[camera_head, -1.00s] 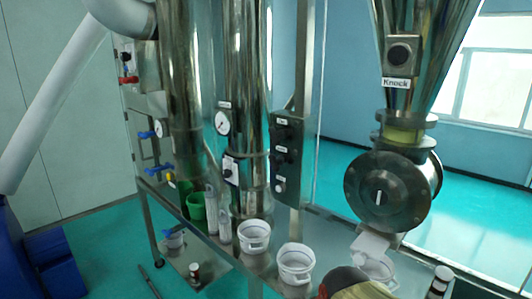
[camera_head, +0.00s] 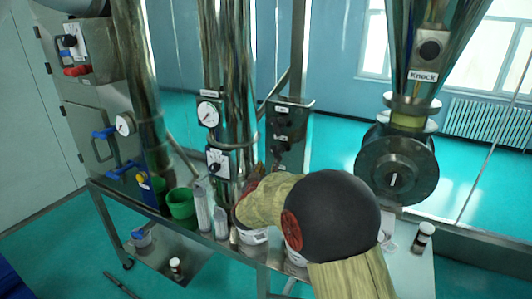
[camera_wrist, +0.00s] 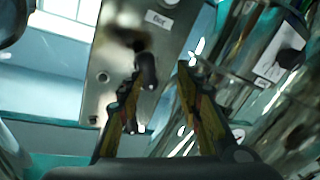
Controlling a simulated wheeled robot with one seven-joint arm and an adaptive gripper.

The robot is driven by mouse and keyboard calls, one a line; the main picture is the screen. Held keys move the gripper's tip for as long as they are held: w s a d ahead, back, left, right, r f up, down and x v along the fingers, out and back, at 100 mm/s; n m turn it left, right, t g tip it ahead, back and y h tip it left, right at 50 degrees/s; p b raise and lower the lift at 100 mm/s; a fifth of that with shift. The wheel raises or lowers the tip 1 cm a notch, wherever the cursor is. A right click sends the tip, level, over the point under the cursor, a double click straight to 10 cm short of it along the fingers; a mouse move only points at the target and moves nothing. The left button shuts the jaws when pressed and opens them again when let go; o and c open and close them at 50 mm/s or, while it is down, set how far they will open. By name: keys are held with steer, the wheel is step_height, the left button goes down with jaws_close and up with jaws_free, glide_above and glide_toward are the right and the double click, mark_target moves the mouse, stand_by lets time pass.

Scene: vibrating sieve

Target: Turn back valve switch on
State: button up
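A steel switch panel (camera_head: 290,135) on a post carries several dark knobs with small labels. The upper knob (camera_head: 281,118) shows in the head view; the lower part of the panel is hidden behind my arm. In the wrist view the panel (camera_wrist: 112,70) is close, with a dark knob (camera_wrist: 147,70) right by the left fingertip. A white label (camera_wrist: 160,20) sits above it, too blurred to read surely. My gripper (camera_wrist: 160,70) is open, its fingers apart and pointing at the panel. The knob lies toward the left finger; I cannot tell whether they touch.
A pressure gauge (camera_head: 208,114) and a white switch box (camera_head: 218,164) sit on the steel column left of the panel. A green cup (camera_head: 181,204) and clear cylinders (camera_head: 203,208) stand on the bench. A round steel valve housing (camera_head: 397,172) is at the right.

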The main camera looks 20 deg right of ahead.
mark_target(275, 155)
steer(key=shift+d+r+n+h, duration=0.3)
steer(key=shift+d+r+h, duration=0.2)
steer(key=shift+d+r, duration=0.3)
steer(key=p+x, duration=0.1)
steer(key=x, duration=0.6)
steer(key=shift+a, duration=0.1)
steer(key=shift+c, duration=0.4)
steer(key=c, duration=0.8)
jaws_close()
